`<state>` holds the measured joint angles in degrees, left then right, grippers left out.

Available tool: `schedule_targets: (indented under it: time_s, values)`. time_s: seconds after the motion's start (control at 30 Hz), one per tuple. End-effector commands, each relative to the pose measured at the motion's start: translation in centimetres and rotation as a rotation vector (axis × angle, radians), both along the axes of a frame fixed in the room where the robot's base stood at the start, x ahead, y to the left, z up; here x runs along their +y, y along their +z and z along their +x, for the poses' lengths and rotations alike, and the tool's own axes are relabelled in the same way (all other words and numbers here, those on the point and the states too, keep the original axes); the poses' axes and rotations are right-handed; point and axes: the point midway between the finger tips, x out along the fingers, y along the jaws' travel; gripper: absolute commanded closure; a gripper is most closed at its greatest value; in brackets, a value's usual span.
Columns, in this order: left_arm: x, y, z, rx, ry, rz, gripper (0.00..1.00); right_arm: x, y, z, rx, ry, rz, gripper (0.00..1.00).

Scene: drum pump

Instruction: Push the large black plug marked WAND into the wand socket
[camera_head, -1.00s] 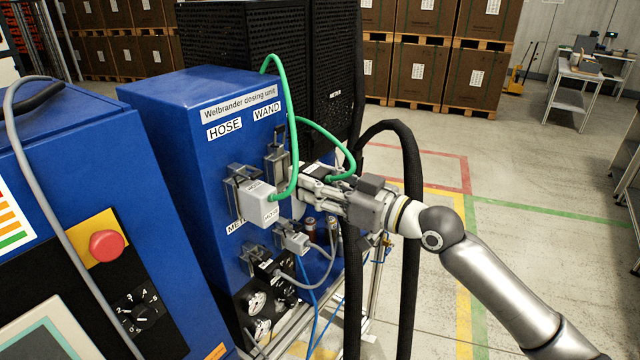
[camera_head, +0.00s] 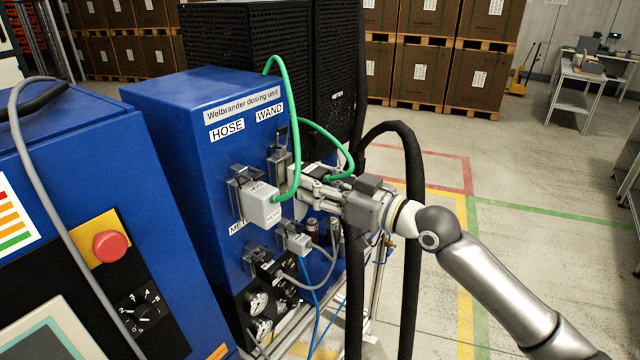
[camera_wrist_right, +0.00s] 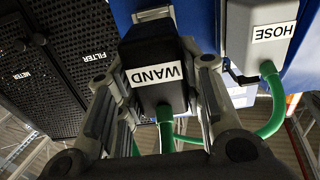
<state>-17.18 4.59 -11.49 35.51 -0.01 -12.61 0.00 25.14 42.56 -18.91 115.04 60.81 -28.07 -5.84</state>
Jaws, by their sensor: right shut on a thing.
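The large black plug marked WAND (camera_wrist_right: 152,60) is between the fingers of my right gripper (camera_wrist_right: 155,98), with a green cable leaving its near end. In the head view my right gripper (camera_head: 311,187) reaches in from the right and mostly hides the plug. The wand socket (camera_head: 279,162) is a grey latched housing under the WAND label on the blue dosing unit (camera_head: 170,130). The plug's far end is at the grey socket frame (camera_wrist_right: 154,15); how deep it sits cannot be told. My left gripper is not in view.
The grey HOSE plug (camera_head: 262,205) sits at its socket beside the wand socket, close to my gripper. Its green cable (camera_head: 295,160) loops just in front. Smaller grey connectors (camera_head: 295,242) are below. A thick black hose (camera_head: 412,240) hangs behind my right arm.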

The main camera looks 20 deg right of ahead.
Motion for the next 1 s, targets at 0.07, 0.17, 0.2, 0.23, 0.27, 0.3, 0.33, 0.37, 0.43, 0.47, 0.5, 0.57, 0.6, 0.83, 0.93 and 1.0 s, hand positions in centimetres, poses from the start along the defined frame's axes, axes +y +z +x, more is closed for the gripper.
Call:
schedule_targets:
  time_s: [0.07,0.17,0.2,0.23,0.27,0.3,0.33,0.37,0.43,0.47,0.5,0.57,0.6,0.83,0.93,1.0]
  values:
    - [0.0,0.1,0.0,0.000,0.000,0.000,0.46,0.2,0.1,0.2,-0.002,0.000,0.002,0.98]
    - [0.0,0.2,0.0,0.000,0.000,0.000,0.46,0.3,0.1,0.4,-0.002,0.000,0.002,0.98]
    - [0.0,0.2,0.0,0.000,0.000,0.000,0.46,0.3,0.1,0.4,-0.002,0.000,0.001,0.98]
    - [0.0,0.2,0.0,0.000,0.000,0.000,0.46,0.4,0.1,0.5,-0.002,0.000,0.001,0.98]
    - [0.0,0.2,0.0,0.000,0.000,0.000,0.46,0.4,0.1,0.6,-0.002,-0.001,0.001,0.98]
    - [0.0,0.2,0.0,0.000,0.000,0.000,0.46,0.5,0.1,0.7,-0.002,-0.001,0.001,0.98]
    - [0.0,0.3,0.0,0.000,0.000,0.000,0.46,0.5,0.1,0.7,-0.002,-0.001,0.001,0.98]
    - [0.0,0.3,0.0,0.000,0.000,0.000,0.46,0.5,0.1,0.8,-0.002,-0.001,0.001,0.98]
    - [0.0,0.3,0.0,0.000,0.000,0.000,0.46,0.7,0.1,0.9,-0.002,-0.001,0.000,0.98]
    - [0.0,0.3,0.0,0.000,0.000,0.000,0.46,0.7,0.1,1.0,-0.002,-0.001,0.000,0.98]
    - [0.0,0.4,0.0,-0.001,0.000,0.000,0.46,0.8,0.1,1.0,-0.003,0.000,0.001,0.98]
    - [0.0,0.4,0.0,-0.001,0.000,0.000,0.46,0.9,0.1,1.2,-0.003,0.000,0.001,0.98]
    - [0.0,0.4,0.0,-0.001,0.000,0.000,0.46,1.0,0.1,1.2,-0.003,0.000,0.001,0.98]
    - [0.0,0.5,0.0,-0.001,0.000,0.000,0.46,1.2,0.1,1.5,-0.001,0.000,0.000,0.98]
    - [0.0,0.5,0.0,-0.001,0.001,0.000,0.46,1.2,0.1,1.5,-0.001,0.000,0.000,0.98]
    - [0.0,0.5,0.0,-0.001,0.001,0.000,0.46,1.2,0.1,1.5,-0.001,0.000,0.000,0.98]
